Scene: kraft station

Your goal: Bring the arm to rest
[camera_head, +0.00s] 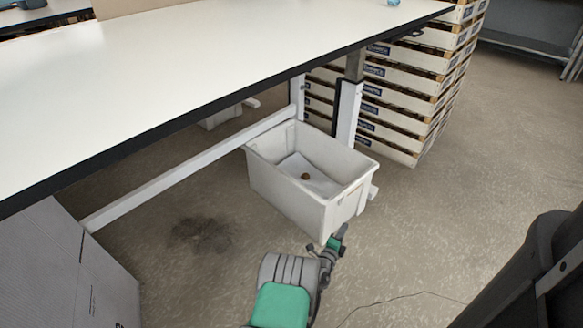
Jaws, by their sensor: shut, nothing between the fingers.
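My arm reaches in from the bottom edge of the head view, with grey links and a green cover. My gripper (338,238) is at its far end, small and partly turned away, just in front of the near right corner of a white bin (285,196). The gripper is shut, and I see nothing held in it. In the picture its tip lies close to the bin's lower edge; I cannot tell the exact gap.
The bin stands on the floor under a white table (200,55) with a black edge, and holds a small brown round thing (305,176). Stacked crates (400,105) stand behind. A grey box (70,268) is at lower left. Floor right of the bin is open, with a thin cable.

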